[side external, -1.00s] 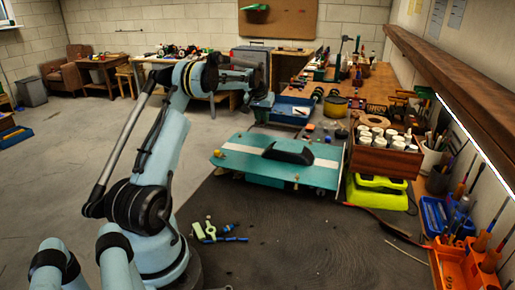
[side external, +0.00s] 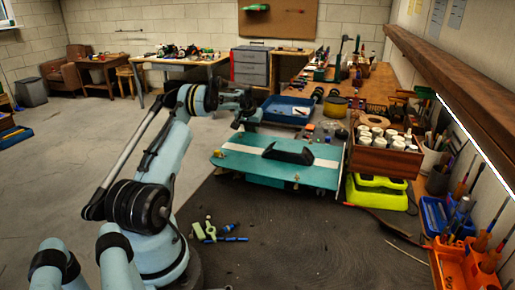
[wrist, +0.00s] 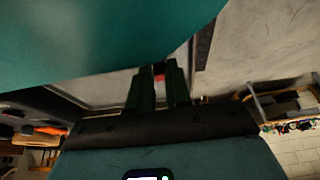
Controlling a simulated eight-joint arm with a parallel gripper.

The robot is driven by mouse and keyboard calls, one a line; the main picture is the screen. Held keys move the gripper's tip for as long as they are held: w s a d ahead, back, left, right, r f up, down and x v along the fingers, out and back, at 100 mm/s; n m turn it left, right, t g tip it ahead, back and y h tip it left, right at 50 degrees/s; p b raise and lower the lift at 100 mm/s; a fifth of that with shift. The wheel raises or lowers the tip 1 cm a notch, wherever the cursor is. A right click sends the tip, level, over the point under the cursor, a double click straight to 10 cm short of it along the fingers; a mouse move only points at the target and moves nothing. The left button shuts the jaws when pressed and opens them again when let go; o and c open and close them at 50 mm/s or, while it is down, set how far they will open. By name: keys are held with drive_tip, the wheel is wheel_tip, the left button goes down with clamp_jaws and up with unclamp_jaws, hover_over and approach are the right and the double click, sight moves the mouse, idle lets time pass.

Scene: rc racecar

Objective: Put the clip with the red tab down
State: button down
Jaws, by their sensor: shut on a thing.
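In the wrist view, my gripper (wrist: 158,80) is shut on a small clip whose red tab (wrist: 159,69) shows between the dark fingertips. The rest of the clip is hidden by the fingers. In the side view, my gripper (side external: 245,122) is low by the far left edge of the teal car body (side external: 235,154), which has a white stripe and a black cockpit. The clip cannot be made out there. The teal body fills the upper left of the wrist view, close to the fingers; I cannot tell whether they touch.
The car body rests on a dark mat (side external: 300,235). Behind it are a blue tray (side external: 290,108) and small coloured parts. A wooden box of white jars (side external: 382,160) and a yellow-green case (side external: 376,194) stand to the right. Green and blue tools (side external: 215,232) lie in front.

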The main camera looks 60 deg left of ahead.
drive_tip(key=shift+f, duration=0.15)
drive_tip(key=c, duration=1.1)
unclamp_jaws()
drive_tip(key=shift+o, duration=0.2)
drive_tip(key=v, duration=1.2)
drive_tip(key=w+d+r+m+t, duration=0.1)
drive_tip(key=d+r, duration=0.2)
drive_tip(key=d, duration=0.5)
drive_tip(key=w+d+r+m+h, duration=0.1)
drive_tip(key=d+r+m, duration=0.1)
drive_tip(key=d, duration=0.7)
drive_tip(key=w+d+r+m+t, duration=0.1)
drive_tip(key=d+r, duration=0.2)
drive_tip(key=d, duration=0.5)
drive_tip(key=s+d+f+m+t+h, duration=0.1)
drive_tip(key=s+d+f+m, duration=0.1)
drive_tip(key=s+d, duration=0.4)
drive_tip(key=s+d+f+m+t+h, duration=0.1)
drive_tip(key=s+d+f+m, duration=0.2)
drive_tip(key=d, duration=1.1)
drive_tip(key=s, duration=0.3)
drive_tip(key=shift+s+d+f, duration=0.15)
drive_tip(key=shift+d+f, duration=0.15)
drive_tip(key=shift+f, duration=0.1)
